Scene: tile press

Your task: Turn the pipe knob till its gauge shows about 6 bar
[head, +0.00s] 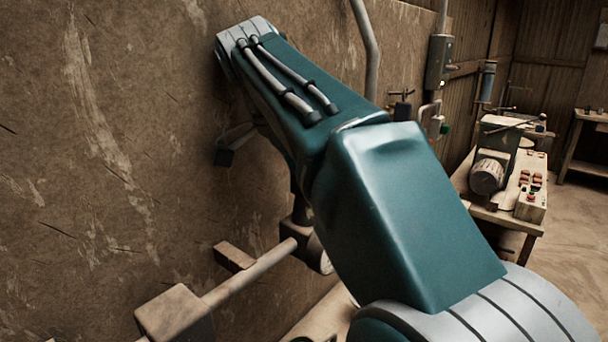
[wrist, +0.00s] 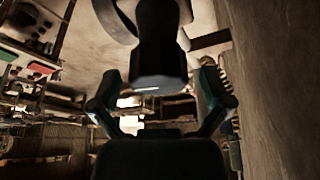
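In the wrist view my gripper (wrist: 159,72) has its two dark teal fingers spread wide. A dark block-shaped part, seemingly the knob (wrist: 158,50), sits between and beyond the fingertips, with a visible gap on each side. A rounded dark rim beside it, perhaps the gauge (wrist: 112,18), is cut off by the top edge. In the head view a round gauge (head: 321,258) shows partly at the pipe (head: 245,277), beside my arm. Its reading cannot be made out. My arm hides the knob and most of my gripper there.
A rough brown wall (head: 100,120) runs along the left, close to my arm. A boxy bracket (head: 175,315) carries the pipe low at the wall. A bench with a motor (head: 488,174) and a control box (head: 530,200) stands at the right. Floor shows clear beyond it.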

